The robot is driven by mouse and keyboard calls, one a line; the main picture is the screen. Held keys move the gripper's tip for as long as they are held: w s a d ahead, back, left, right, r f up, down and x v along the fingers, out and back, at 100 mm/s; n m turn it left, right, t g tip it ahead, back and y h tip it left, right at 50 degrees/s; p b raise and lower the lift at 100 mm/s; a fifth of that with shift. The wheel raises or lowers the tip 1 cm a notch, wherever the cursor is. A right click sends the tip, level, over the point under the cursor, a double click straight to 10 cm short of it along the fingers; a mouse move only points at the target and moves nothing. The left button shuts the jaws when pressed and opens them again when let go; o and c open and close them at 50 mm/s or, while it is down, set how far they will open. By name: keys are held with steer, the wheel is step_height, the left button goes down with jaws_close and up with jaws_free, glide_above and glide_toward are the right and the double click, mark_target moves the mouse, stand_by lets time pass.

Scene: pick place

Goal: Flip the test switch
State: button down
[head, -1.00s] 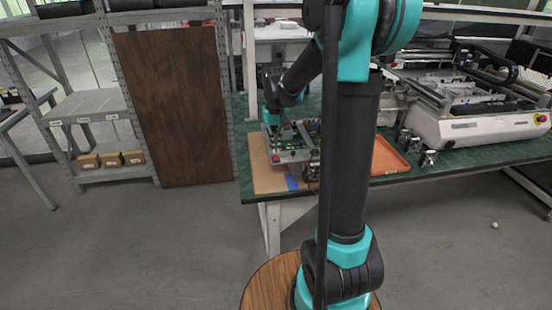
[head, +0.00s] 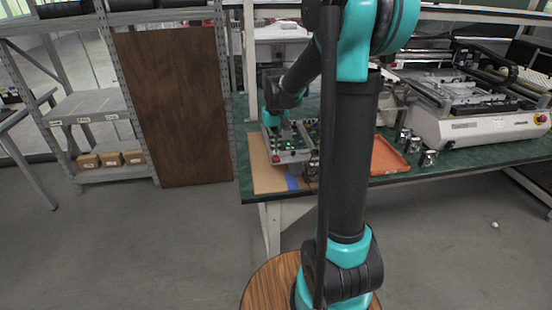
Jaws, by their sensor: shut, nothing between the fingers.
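A grey test box (head: 292,155) with a dark, component-covered top and a red button on its front stands on the near left part of the green table. The test switch itself is too small to make out. My gripper (head: 286,132) is small and dark at the end of the arm, over the left part of the box's top. It looks shut and empty. I cannot tell whether its fingertips touch the box. My arm column hides what is just right of the box.
The box stands by a brown board (head: 262,172) on the green table (head: 455,152). An orange tray (head: 388,158) and small metal parts (head: 428,158) lie to the right. A large white machine (head: 478,128) stands further right. Shelving and a brown panel (head: 172,105) are at left.

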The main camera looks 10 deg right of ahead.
mark_target(276, 156)
steer(key=shift+f, duration=0.75)
stand_by(0.4)
steer(key=shift+r, duration=3.5)
